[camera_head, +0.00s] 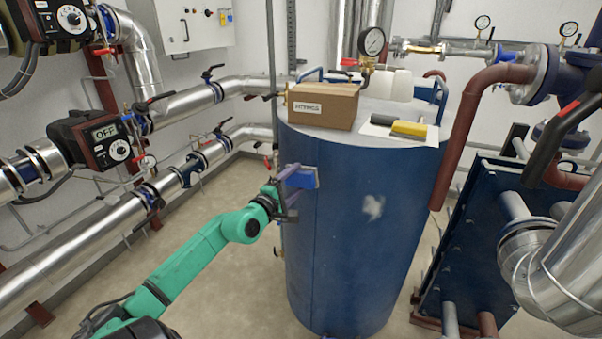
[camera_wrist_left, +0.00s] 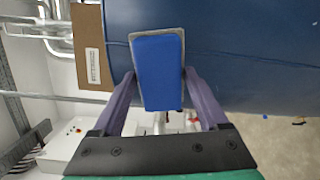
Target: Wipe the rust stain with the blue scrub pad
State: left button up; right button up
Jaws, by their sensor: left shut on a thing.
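The blue scrub pad (camera_head: 302,179) is held in my left gripper (camera_head: 288,188), beside the left part of the blue tank (camera_head: 345,260). In the left wrist view the pad (camera_wrist_left: 159,72) sits between the two purple fingers of the gripper (camera_wrist_left: 160,88), with a grey edge around its blue face. I cannot tell whether the pad touches the tank. A pale, whitish smudged patch (camera_head: 373,207) shows on the tank's front, to the right of the pad. No clearly rust-coloured stain shows on the tank. My right gripper is not in view.
A cardboard box (camera_head: 323,107), a yellow item (camera_head: 409,128) and a grey item lie on the tank's top. A red-brown pipe (camera_head: 466,130) runs down close to the tank's right side. Silver pipes (camera_head: 180,107) line the left wall. Floor is clear left of the tank.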

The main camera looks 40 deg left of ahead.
pick_arm(q)
jog(key=shift+s+f, duration=0.1)
jog(key=shift+s, duration=0.15)
jog(key=shift+s+d, duration=0.15)
jog(key=shift+s, duration=0.85)
jog(key=shift+s+d, duration=0.1)
jog(key=shift+s, duration=0.3)
jog(key=shift+w, duration=0.15)
